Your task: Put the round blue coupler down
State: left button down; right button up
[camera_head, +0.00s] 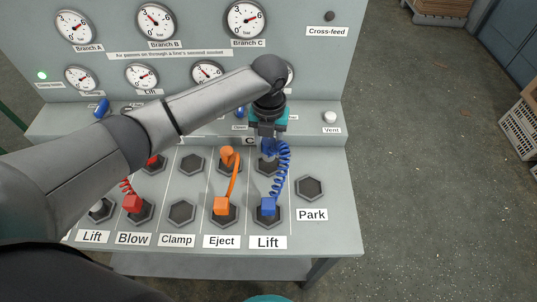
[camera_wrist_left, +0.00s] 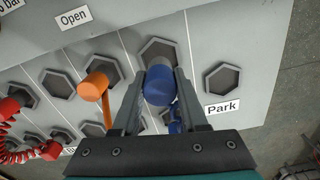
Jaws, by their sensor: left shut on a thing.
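My left gripper (camera_head: 268,138) reaches in from the left and is shut on the round blue coupler (camera_head: 267,149). In the left wrist view the coupler (camera_wrist_left: 160,86) sits between the two fingers (camera_wrist_left: 158,95). It is at the upper hexagonal socket (camera_wrist_left: 158,51) of the right-hand Lift column; I cannot tell whether it is touching or just above it. A coiled blue hose (camera_head: 284,168) runs down from it to a square blue coupler (camera_head: 268,206) in the lower Lift socket. My right gripper is not in view.
Left of it, an orange round coupler (camera_head: 227,154) is joined by a hose to an orange square one (camera_head: 221,205). A red coupler (camera_head: 132,203) stands further left. The Park socket (camera_head: 310,187) at the right is empty. Gauges (camera_head: 156,20) line the upright panel.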

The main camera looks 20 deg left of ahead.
aim_at(269, 155)
pick_arm(q)
notch_tip(269, 155, down, 4)
jog(key=shift+r+b, duration=0.1)
jog(key=shift+b, duration=0.35)
jog(key=shift+c, duration=2.2)
grip_release()
notch_tip(269, 155, up, 12)
jog(key=p, duration=0.2)
jog(key=shift+p, duration=0.3)
